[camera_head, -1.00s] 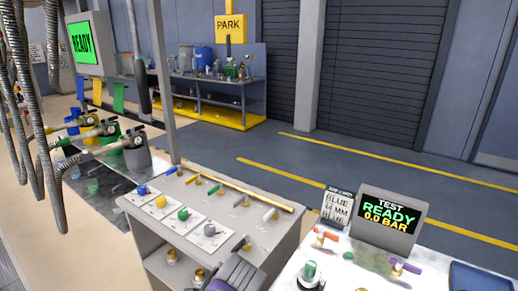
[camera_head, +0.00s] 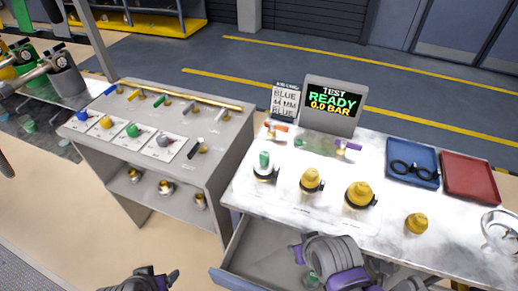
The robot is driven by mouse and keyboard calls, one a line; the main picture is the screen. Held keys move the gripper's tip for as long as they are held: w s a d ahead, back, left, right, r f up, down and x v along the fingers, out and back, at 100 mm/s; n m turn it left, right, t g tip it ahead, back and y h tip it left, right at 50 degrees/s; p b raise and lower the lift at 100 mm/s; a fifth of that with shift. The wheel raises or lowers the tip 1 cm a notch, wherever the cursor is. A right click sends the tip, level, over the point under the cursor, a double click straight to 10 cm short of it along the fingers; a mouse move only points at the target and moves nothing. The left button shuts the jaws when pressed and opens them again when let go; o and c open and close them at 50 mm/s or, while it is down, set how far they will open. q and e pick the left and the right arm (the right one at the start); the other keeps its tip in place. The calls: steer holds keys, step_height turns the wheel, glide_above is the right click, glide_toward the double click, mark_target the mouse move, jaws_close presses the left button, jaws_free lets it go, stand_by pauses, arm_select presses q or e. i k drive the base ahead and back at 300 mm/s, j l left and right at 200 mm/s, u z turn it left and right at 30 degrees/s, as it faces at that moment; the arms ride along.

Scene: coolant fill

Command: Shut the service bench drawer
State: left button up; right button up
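The service bench (camera_head: 290,200) has a white marbled top and stands at the right. Its drawer (camera_head: 262,250) is pulled out below the top's front edge, and its grey inside shows. My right arm, grey and purple, reaches over the drawer and hides its right part. My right gripper (camera_head: 298,256) is at or above the drawer; its fingertips are not clear, and I cannot tell whether it touches the drawer. A small green thing shows beside it, partly hidden. My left gripper (camera_head: 160,279) is at the bottom edge, left of the drawer and apart from it; its opening is unclear.
On the bench stand a test display (camera_head: 333,105), a card (camera_head: 285,101), yellow-capped fittings (camera_head: 358,194), a blue tray (camera_head: 411,163) and a red tray (camera_head: 469,178). A grey coupling stand (camera_head: 190,131) is at the left. Bare floor lies between the stand and the drawer.

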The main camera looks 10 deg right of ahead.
mark_target(257, 257)
steer(key=k+l, duration=0.25)
steer(key=k, duration=0.2)
steer(key=k+l+z, duration=0.15)
steer(key=k+l, duration=0.15)
steer(key=k, duration=0.1)
